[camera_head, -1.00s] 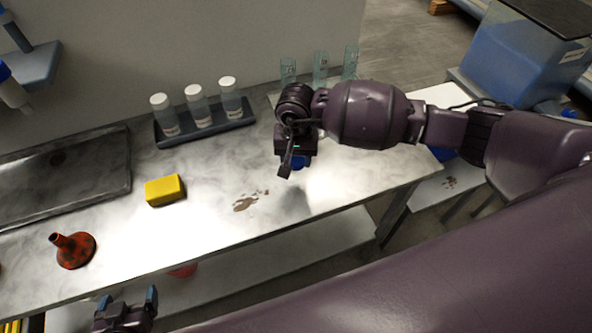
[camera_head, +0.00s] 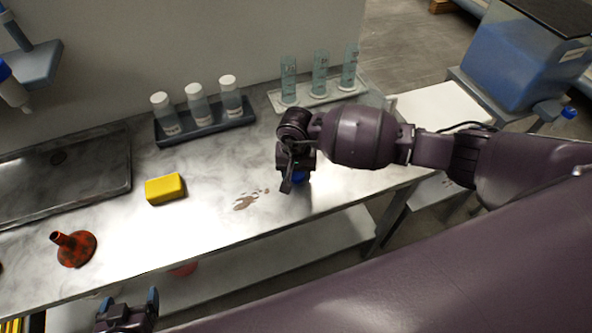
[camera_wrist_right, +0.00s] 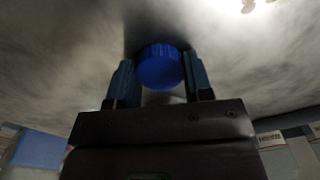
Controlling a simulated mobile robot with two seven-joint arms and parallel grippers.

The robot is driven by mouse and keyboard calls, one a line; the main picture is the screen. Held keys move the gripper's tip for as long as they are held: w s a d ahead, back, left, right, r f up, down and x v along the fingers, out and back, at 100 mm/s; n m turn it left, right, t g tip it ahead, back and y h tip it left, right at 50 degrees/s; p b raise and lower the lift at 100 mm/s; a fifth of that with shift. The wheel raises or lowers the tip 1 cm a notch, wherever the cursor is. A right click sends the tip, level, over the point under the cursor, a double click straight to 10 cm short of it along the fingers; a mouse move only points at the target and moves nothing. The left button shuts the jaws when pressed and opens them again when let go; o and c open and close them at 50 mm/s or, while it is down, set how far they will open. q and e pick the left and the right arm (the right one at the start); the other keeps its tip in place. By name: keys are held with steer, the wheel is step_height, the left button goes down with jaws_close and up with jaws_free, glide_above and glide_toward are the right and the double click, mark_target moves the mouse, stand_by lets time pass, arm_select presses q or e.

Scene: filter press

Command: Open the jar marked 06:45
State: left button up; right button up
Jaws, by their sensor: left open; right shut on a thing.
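A blue ribbed round cap (camera_wrist_right: 158,66) sits between the two fingers of my right gripper (camera_wrist_right: 160,82), which is shut on it. No 06:45 mark is readable. My left gripper (camera_head: 128,303) is open and empty at the bottom left, in front of the counter's edge.
Several things stand on the counter (camera_head: 215,235): a dark rack (camera_head: 207,132) with three white-capped bottles, a pale rack (camera_head: 318,99) with three glass cylinders, a yellow sponge (camera_head: 165,189), a red funnel (camera_head: 75,249) and a dark tray (camera_head: 70,180).

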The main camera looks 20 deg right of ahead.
mark_target(296, 173)
steer(key=o, duration=1)
step_height(296, 173, up, 12)
steer(key=shift+r+b, duration=0.1)
steer(key=shift+b, duration=0.3)
